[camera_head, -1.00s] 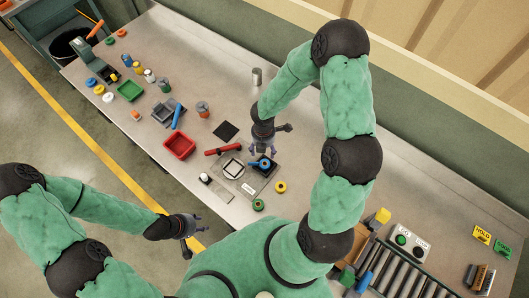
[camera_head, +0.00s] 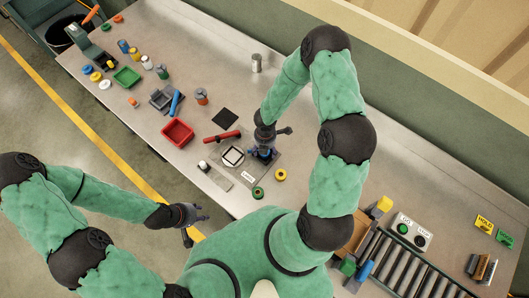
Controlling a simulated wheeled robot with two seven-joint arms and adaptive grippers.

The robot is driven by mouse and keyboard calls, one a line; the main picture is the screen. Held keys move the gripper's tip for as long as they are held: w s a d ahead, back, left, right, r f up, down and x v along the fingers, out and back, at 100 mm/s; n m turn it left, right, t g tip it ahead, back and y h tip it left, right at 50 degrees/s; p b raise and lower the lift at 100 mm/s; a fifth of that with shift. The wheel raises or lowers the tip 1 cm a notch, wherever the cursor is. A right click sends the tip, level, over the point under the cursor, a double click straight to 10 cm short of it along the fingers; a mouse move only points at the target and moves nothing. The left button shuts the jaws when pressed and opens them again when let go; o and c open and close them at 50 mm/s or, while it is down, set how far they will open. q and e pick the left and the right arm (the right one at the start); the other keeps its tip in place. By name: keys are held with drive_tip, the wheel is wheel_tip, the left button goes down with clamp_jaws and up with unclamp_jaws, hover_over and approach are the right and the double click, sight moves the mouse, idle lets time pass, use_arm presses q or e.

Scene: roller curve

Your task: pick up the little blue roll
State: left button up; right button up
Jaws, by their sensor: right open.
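The little blue roll (camera_head: 262,156) is on a dark square plate on the bench, in the head view. It is mostly hidden beneath my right gripper (camera_head: 263,152). My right gripper points down with its open fingers low around the roll. I cannot tell whether they touch it. My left gripper (camera_head: 196,213) is off the bench's front edge, over the floor, with its fingers apart and nothing in them.
A red-handled tool (camera_head: 223,137), a white square on a tray (camera_head: 233,156), a yellow roll (camera_head: 280,174) and a green roll (camera_head: 257,193) lie close around. A red bin (camera_head: 177,133) stands to the left. A roller conveyor (camera_head: 395,270) is at the lower right.

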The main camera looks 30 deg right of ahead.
drive_tip(key=c, duration=1.2)
drive_tip(key=shift+o, duration=0.2)
drive_tip(key=shift+r, duration=0.15)
drive_tip(key=shift+w+r, duration=0.15)
drive_tip(key=shift+r, duration=0.35)
wheel_tip(320, 180, up, 2)
drive_tip(key=shift+r, duration=0.2)
drive_tip(key=s+r, duration=0.4)
drive_tip(key=r, duration=0.1)
drive_tip(key=shift+s, duration=0.3)
drive_tip(key=s+r, duration=0.1)
drive_tip(key=s, duration=0.2)
drive_tip(key=s+r, duration=0.2)
drive_tip(key=s, duration=0.1)
drive_tip(key=s+r, duration=0.1)
drive_tip(key=s, duration=0.2)
drive_tip(key=shift+s+r+b, duration=0.15)
drive_tip(key=shift+s+b, duration=0.1)
drive_tip(key=shift+b, duration=0.15)
